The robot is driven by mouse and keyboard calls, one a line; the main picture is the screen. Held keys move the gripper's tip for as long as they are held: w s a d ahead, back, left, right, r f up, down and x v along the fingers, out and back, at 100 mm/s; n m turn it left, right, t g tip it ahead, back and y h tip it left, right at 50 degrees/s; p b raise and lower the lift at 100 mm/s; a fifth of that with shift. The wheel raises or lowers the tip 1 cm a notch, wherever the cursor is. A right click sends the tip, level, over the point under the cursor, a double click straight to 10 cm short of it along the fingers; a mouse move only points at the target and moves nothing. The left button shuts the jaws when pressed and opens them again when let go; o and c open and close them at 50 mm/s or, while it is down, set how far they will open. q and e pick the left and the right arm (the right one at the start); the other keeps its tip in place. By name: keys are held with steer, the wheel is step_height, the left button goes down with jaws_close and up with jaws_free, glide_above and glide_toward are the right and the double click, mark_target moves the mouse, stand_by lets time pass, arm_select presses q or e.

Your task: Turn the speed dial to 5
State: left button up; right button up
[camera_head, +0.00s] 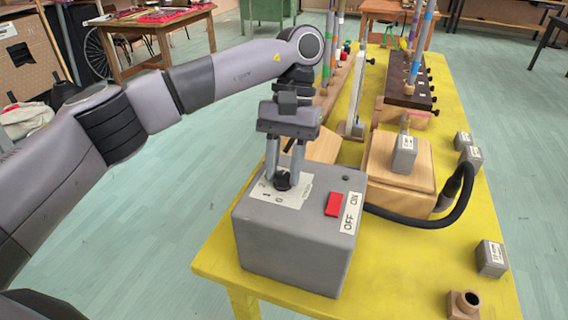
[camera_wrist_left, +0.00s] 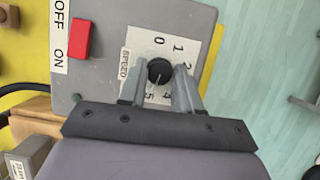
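A grey control box (camera_head: 290,250) stands on the yellow table. On its top is a black speed dial (camera_head: 283,182) over a white label (camera_head: 305,188) with numbers around it. The dial (camera_wrist_left: 160,71) is also seen from above in the left wrist view, with 0, 1, 2, 4 and 5 legible around it. I cannot tell surely which number it points to. My left gripper (camera_head: 284,176) points down over the dial, one finger on each side. My right gripper is not in view.
A red switch (camera_head: 333,204) marked OFF and ON sits beside the dial label. A black cable (camera_head: 440,215) runs from the box past a wooden block (camera_head: 385,180). Small grey blocks (camera_head: 491,258) and a wooden piece (camera_head: 464,304) lie on the yellow table (camera_head: 420,270).

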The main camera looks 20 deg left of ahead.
arm_select(q)
steer(key=o, duration=0.4)
steer(key=shift+f, duration=0.1)
steer(key=shift+p+v, duration=1.1)
steer(key=shift+v, duration=2.5)
